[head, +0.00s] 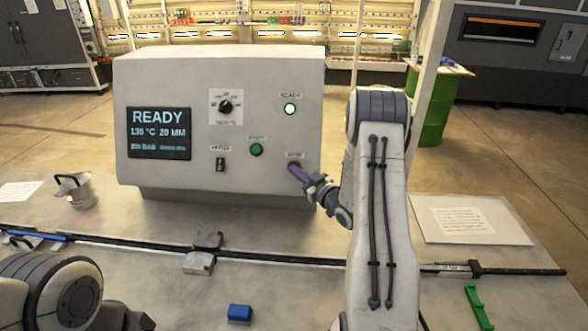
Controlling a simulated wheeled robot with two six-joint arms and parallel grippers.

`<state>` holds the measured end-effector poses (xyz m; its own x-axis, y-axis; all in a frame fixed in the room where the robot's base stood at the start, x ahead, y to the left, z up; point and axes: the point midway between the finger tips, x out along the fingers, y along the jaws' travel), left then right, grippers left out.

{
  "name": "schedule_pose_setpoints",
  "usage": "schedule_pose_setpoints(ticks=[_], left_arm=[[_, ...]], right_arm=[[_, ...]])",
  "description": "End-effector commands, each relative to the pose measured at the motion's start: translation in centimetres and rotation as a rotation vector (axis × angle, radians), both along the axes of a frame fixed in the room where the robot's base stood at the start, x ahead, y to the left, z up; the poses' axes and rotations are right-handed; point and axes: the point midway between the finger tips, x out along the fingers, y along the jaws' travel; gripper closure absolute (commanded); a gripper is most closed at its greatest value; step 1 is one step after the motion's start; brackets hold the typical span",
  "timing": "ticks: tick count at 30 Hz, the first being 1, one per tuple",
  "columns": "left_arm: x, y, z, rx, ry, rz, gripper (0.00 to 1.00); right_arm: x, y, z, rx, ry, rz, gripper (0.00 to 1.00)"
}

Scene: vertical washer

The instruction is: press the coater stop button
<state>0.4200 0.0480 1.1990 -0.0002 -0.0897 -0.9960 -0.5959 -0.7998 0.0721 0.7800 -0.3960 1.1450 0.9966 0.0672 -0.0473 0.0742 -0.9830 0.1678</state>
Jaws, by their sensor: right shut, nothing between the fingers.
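The coater control box (255,90) stands on the table, its pale front panel facing me. Its screen (159,133) reads READY, 130 °C, 20 MM. A small label sits at the panel's lower right. My right gripper (295,169) is shut and empty, its tip at the panel just under that label. The tip covers whatever control is there; I cannot tell if it touches. The green button (256,150) is up and left of the tip. The ready lamp (290,109) above is lit. My left arm shows at the lower left; its gripper fingers are not visible.
A black switch (221,164) and a rotary knob (225,106) are on the panel. A metal cup (75,190) stands left of the box. A dark rail (130,243) with metal blocks (199,262) crosses the table. A blue block (240,313) lies in front.

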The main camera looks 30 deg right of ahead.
Motion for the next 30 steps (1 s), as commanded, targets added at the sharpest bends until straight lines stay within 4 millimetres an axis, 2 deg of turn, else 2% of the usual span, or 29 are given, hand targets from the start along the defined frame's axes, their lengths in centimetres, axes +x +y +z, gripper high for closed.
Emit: schedule_pose_setpoints(ticks=[14, 30], left_arm=[[0.0, 0.0, -0.1, 0.000, 0.000, 0.000, 0.50], [0.0, 0.0, 0.1, 0.000, 0.000, 0.000, 0.50]], right_arm=[[0.1, -0.1, -0.1, 0.000, 0.001, 0.000, 1.00], [-1.2, 0.9, 0.7, -0.001, 0.000, -0.001, 1.00]])
